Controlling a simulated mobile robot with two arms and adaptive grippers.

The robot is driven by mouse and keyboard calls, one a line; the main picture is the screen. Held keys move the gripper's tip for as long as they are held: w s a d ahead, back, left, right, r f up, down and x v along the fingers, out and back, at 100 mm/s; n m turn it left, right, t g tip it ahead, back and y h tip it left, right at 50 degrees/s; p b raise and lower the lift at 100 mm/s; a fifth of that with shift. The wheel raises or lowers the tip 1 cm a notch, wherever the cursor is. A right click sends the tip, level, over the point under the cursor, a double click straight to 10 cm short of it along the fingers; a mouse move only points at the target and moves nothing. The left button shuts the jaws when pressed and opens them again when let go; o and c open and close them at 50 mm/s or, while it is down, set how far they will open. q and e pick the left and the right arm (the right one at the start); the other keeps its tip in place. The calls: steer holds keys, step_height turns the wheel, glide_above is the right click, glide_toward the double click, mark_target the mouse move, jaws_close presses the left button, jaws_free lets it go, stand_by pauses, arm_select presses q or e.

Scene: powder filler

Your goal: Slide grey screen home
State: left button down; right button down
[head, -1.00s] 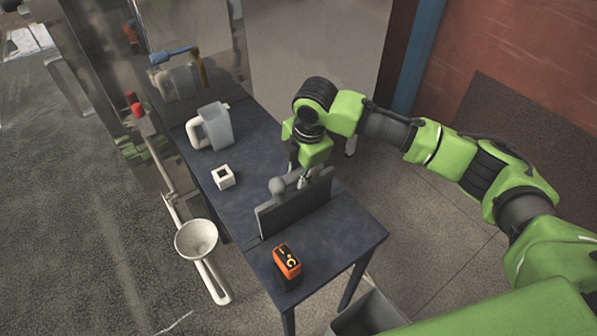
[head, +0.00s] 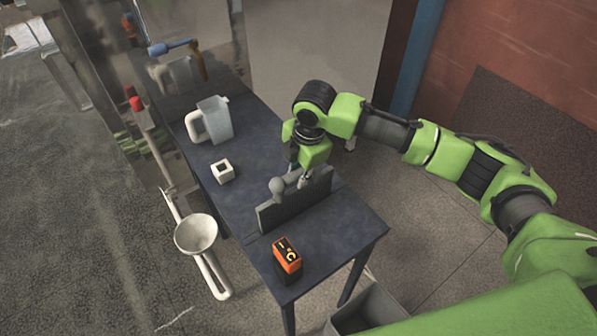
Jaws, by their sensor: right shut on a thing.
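The grey screen (head: 284,208) is a flat dark panel that stands upright on the dark blue table (head: 350,230). A grey rounded knob or handle (head: 278,186) shows at its upper edge. My right gripper (head: 304,180) reaches down from above and is shut at the handle on the screen's top. The fingertips are small and partly hidden by the green wrist. My left gripper is not in view.
On the table stand a translucent jug (head: 215,119), a small white hollow cube (head: 222,171) and an orange-and-black box (head: 287,258). A white funnel (head: 196,234) stands off the table's left side. A grey bin (head: 370,310) is on the floor in front.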

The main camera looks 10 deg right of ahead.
mark_target(300, 191)
steer(key=shift+s+d+b+x, duration=0.1)
steer(key=shift+s+b+x, duration=0.35)
steer(key=shift+x, duration=1)
steer(key=shift+s+d+b+x, duration=0.1)
steer(key=shift+b+x, duration=0.6)
steer(key=shift+x, duration=0.8)
steer(key=shift+s+d+b+x, duration=0.1)
steer(key=shift+s+b+x, duration=0.35)
steer(key=shift+x, duration=1)
steer(key=c, duration=1.8)
jaws_free()
steer(key=shift+w+f, duration=0.2)
steer(key=shift+o, duration=0.2)
steer(key=shift+s, duration=0.1)
steer(key=v, duration=1.2)
